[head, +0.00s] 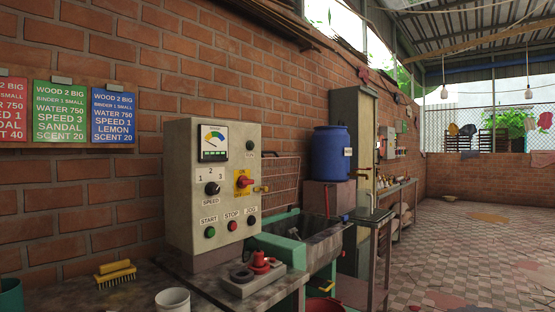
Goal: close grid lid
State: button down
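The grid lid (280,184) is a wire-mesh panel standing raised against the brick wall, to the right of the control box. Its lower edge is at the back of a green machine trough (292,248), whose grey metal inside (325,232) shows uncovered from above. The control box hides the lid's left part. My gripper is not in view.
The beige control box (212,185) stands left of the trough. A blue barrel (332,153) sits on a box behind it. A white cup (173,299), yellow brush (115,273) and red fitting (260,262) are in front. Tiled floor (470,245) is open at right.

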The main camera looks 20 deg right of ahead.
aim_at(290, 206)
jog(key=i+l+u, duration=0.1)
jog(key=l, duration=0.2)
jog(key=i+l, duration=0.2)
jog(key=l, duration=0.15)
jog(key=i+l+u, duration=0.15)
jog(key=l, duration=0.15)
jog(key=i+l+u, duration=0.1)
jog(key=l, duration=0.25)
jog(key=i+l, duration=0.15)
jog(key=l, duration=0.2)
jog(key=i+l+u, duration=0.15)
jog(key=l, duration=0.2)
